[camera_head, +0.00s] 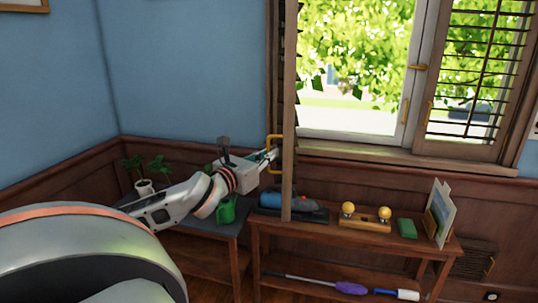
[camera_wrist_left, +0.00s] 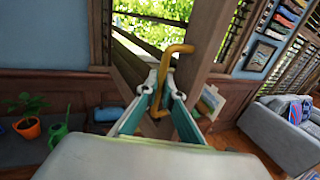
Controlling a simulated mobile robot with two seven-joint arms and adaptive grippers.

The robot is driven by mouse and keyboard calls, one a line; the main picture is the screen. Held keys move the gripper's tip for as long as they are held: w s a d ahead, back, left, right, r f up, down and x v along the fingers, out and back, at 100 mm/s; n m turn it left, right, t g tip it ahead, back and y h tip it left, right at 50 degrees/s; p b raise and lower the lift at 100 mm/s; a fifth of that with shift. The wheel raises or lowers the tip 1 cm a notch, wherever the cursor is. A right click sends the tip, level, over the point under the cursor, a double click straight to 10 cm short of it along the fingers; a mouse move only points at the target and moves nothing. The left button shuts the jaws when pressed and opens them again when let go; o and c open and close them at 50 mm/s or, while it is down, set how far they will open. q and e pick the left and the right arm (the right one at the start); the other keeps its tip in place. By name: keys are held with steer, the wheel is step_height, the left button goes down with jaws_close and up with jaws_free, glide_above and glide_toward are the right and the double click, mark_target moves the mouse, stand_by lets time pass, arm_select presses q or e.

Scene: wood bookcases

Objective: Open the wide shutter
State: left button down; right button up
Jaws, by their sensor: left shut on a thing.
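The wide shutter (camera_head: 289,120) is a dark wood slatted panel at the left side of the window. It stands swung out into the room and shows nearly edge-on in the head view. Its brass handle (camera_head: 280,138) is on the panel near the bottom half; it also shows in the left wrist view as a yellow bent bar (camera_wrist_left: 176,50). My left gripper (camera_head: 268,155) is shut on this handle, with its fingers on either side of the bar (camera_wrist_left: 160,92). The fingertips partly hide the handle's middle. My right gripper is not in view.
A second slatted shutter (camera_head: 478,75) covers the window's right side. A low wood bench (camera_head: 345,236) below carries a blue device, a rack with yellow knobs, a green block and cards. A side table (camera_head: 215,231) with plants and a green watering can stands left.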

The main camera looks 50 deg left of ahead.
arm_select(q)
steer(key=shift+d+f, duration=0.1)
steer(key=shift+f, duration=0.05)
steer(key=c, duration=2.2)
jaws_free()
steer(key=shift+r, duration=0.2)
